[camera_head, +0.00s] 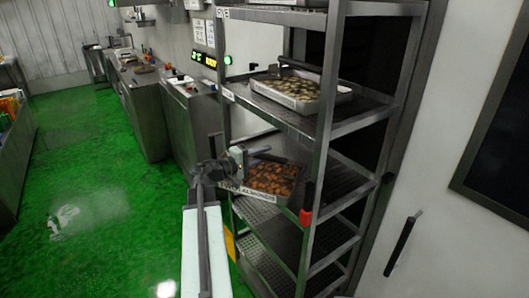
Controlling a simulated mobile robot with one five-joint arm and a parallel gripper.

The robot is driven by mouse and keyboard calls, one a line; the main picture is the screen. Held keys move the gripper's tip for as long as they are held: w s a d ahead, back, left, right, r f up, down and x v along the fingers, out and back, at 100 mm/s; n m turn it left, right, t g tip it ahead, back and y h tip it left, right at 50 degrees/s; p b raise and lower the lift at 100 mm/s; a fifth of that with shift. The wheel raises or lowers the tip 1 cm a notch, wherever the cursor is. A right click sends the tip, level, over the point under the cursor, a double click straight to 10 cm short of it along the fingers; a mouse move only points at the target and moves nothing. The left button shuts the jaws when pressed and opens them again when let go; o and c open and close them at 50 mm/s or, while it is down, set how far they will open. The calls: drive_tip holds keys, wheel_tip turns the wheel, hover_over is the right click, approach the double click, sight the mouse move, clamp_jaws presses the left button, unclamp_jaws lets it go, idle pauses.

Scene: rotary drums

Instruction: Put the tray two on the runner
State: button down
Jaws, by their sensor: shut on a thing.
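A metal tray (277,196) of brown pieces, with a white label on its front that seems to read almonds, is at a middle level of the tall steel rack. My gripper (243,160) is at the tray's left edge and is shut on it. The tray's right end is close to a rack post, and I cannot tell whether a runner bears it. A second tray (345,96) of pale, dark-edged slices sits on the shelf above. The rack's side runners are hard to make out.
The steel rack (327,125) has several levels, with bare perforated shelves (270,262) below. A red piece (306,217) is on its front post. Steel counters (147,115) line the wall at left. The green floor (95,200) is open at left.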

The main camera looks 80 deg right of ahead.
drive_tip(key=shift+r, duration=0.1)
drive_tip(key=c, duration=1.3)
unclamp_jaws()
drive_tip(key=shift+o, duration=0.2)
